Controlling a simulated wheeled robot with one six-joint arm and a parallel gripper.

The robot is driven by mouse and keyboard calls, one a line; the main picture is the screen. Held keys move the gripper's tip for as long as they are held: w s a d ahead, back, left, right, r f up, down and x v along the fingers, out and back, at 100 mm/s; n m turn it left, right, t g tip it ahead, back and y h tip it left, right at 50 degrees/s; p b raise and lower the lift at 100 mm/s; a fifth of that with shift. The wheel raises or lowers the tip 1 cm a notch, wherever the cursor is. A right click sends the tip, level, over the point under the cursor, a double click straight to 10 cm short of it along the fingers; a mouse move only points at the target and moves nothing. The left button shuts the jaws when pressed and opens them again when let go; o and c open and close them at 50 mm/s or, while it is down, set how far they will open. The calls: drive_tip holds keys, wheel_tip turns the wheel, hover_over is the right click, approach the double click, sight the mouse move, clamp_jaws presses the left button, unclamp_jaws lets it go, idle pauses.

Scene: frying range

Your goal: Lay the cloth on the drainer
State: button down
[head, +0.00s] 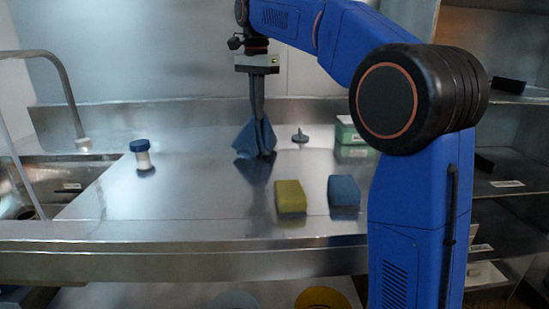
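A blue cloth (255,140) hangs in folds from my gripper (257,118), its lower corners spread at or just above the steel top. I cannot tell whether it touches. My gripper points straight down, its fingers close together with the cloth bunched at their tips. The cloth partly hides the fingertips. The shiny steel surface (190,195) to the right of the sink (30,180) looks like the drainer; no separate rack shows.
A white jar with a blue lid (142,155) stands at the left. A yellow-green sponge (290,197) and a blue sponge (343,192) lie at the front right. A faucet (70,95) arches over the sink.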

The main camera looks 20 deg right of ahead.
drive_tip(key=s+d+f, duration=0.2)
drive_tip(key=s+f, duration=0.1)
drive_tip(key=s, duration=0.1)
drive_tip(key=s+d+f, duration=0.3)
drive_tip(key=s, duration=0.1)
drive_tip(key=s+d+f, duration=0.2)
drive_tip(key=s+f, duration=0.1)
drive_tip(key=s, duration=0.1)
drive_tip(key=shift+s+d+f, duration=0.15)
drive_tip(key=shift+s, duration=0.25)
drive_tip(key=c, duration=1.6)
unclamp_jaws()
drive_tip(key=shift+o, duration=0.2)
